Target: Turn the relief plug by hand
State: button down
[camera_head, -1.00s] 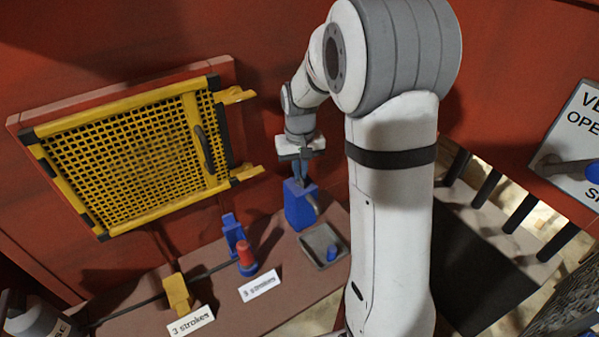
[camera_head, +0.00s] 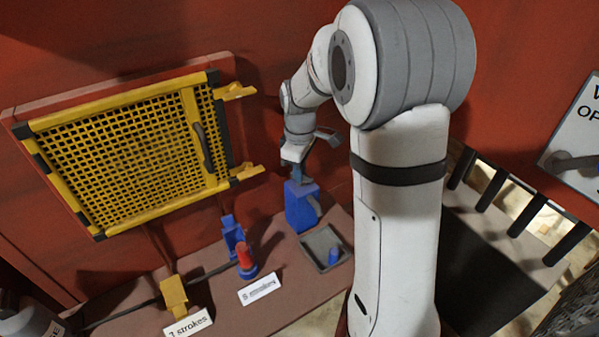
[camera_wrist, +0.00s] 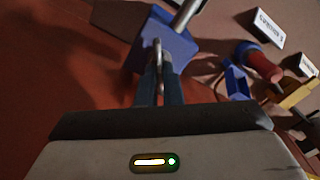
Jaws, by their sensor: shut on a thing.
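The relief plug shows in the wrist view as a thin grey upright tab (camera_wrist: 158,54) against the blue block (camera_wrist: 172,46). My gripper (camera_wrist: 158,76) is shut on this tab, its two fingers close together on either side. In the head view my gripper (camera_head: 299,178) points down onto the top of the blue block (camera_head: 298,212), which stands on the ledge against the red wall. The plug itself is hidden behind the fingers there. A grey pipe (camera_wrist: 187,12) sticks out of the block's side.
A grey tray (camera_head: 313,243) holding a small blue part (camera_head: 333,257) lies right of the block. To the left stand a red-and-blue cylinder (camera_head: 245,262), a yellow block (camera_head: 174,297) and label cards (camera_head: 261,290). A yellow mesh guard (camera_head: 130,150) covers the wall behind.

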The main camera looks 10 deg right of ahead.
jog(key=n, duration=0.5)
jog(key=shift+s+a+f+n+b, duration=0.1)
jog(key=shift+s+f+n+b, duration=0.2)
jog(key=shift+s+f+b, duration=0.1)
jog(key=n, duration=0.5)
jog(key=shift+s, duration=0.1)
jog(key=c, duration=1.7)
grip_release()
jog(key=shift+b, duration=0.3)
jog(key=shift+o, duration=0.6)
jog(key=shift+r, duration=0.2)
notch_tip(320, 180, up, 8)
jog(key=shift+w+r, duration=0.15)
jog(key=shift+w, duration=0.1)
